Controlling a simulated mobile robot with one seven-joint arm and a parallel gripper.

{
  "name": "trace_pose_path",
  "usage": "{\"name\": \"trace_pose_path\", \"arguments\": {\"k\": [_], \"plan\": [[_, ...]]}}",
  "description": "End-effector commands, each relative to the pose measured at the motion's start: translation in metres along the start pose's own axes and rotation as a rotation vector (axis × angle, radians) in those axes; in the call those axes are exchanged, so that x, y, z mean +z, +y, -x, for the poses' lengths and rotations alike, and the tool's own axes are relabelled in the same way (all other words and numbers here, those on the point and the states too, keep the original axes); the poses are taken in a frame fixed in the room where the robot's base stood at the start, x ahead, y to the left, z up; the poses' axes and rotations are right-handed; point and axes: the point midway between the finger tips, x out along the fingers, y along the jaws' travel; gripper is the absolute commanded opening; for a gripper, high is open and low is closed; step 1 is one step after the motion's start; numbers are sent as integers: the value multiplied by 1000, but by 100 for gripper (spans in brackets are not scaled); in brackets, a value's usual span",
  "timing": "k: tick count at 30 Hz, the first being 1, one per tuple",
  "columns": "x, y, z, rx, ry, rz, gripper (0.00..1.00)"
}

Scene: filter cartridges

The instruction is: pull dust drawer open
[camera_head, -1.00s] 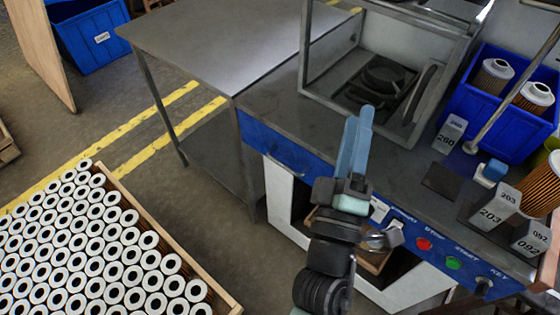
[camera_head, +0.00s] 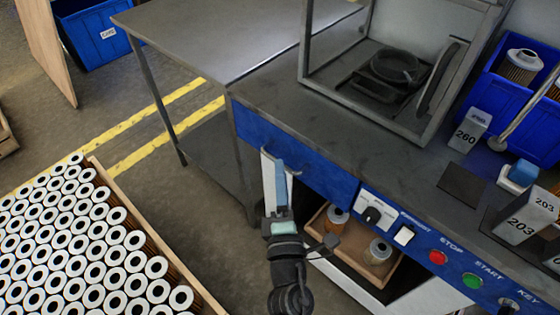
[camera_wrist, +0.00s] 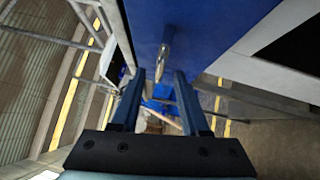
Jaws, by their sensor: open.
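The dust drawer has a blue front (camera_head: 325,175) set under the bench top, and it looks closed. Its metal bar handle (camera_head: 294,173) is on the left part of that front. My gripper (camera_head: 280,168) is in front of the handle, with its blue fingers pointing up at it and partly covering it. The handle (camera_wrist: 163,50) shows just beyond the fingertips, against the blue drawer front (camera_wrist: 205,30).
Below the drawer is an open compartment with a wooden tray (camera_head: 350,258) holding filter cartridges. A control panel (camera_head: 445,250) with a red and a green button is to the right. A crate of white-topped cartridges (camera_head: 130,205) stands on the floor at left.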

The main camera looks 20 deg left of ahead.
Motion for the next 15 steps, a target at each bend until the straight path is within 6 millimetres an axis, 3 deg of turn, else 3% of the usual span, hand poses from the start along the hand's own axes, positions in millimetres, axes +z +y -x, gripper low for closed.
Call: {"name": "trace_pose_path", "arguments": {"k": [6, 15], "plan": [[0, 0, -29, 1, 1, 0, 45], [0, 0, -38, -1, 0, -1, 45]]}}
